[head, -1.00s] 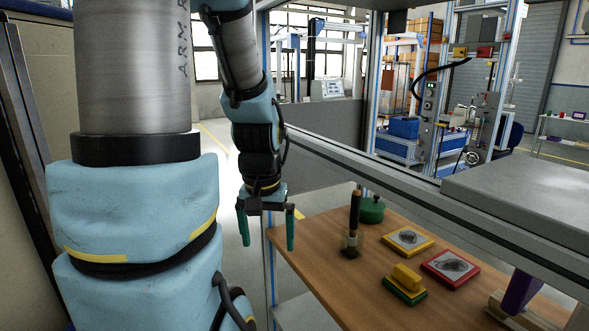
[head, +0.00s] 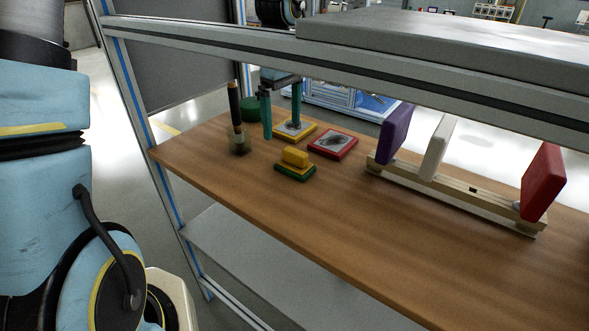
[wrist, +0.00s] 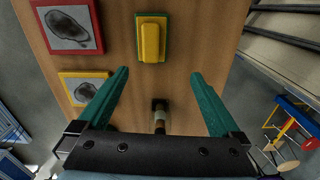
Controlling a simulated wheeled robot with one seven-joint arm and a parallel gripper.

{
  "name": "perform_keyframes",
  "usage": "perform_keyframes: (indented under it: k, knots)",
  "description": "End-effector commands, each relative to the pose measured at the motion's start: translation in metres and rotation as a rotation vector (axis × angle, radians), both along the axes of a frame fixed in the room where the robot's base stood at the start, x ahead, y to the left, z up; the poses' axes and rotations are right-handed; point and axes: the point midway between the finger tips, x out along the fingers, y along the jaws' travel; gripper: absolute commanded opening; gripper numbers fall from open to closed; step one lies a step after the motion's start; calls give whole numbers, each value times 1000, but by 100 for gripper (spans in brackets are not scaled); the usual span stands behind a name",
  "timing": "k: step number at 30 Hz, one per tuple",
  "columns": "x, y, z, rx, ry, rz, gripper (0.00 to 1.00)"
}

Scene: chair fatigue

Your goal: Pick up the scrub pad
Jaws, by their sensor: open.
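The scrub pad, by its look the green slab with a yellow block on top (head: 295,160), lies flat on the wooden table (head: 330,215). It also shows at the top middle of the wrist view (wrist: 151,40). My gripper (head: 282,131) is open and empty above the back part of the table, apart from the pad. In the wrist view my gripper's teal fingers (wrist: 160,73) are spread wide, with the pad beyond their tips. In the head view, the upper part of my gripper is hidden by the frame rail.
An upright black-handled tool (head: 236,115) stands left of the pad. Near it are a green round thing (head: 250,108), a yellow-framed plate (head: 295,131) and a red-framed plate (head: 333,144). A rack with upright panels (head: 452,195) is at right. A rail (head: 330,60) crosses above. The table front is clear.

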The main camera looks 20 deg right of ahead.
Motion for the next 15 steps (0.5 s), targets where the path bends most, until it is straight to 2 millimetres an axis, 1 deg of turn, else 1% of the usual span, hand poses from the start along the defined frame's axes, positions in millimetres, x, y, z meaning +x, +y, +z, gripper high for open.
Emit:
perform_keyframes:
  k: [1,4,7,12,15]
  knots:
    - [-3,-13,-2,-1,4,21,100]
    - [-7,-25,-1,-2,7,57,100]
    - [-9,-28,-9,1,9,68,100]
    - [-9,-27,-36,1,11,67,100]
    - [-9,-27,-48,1,9,68,100]
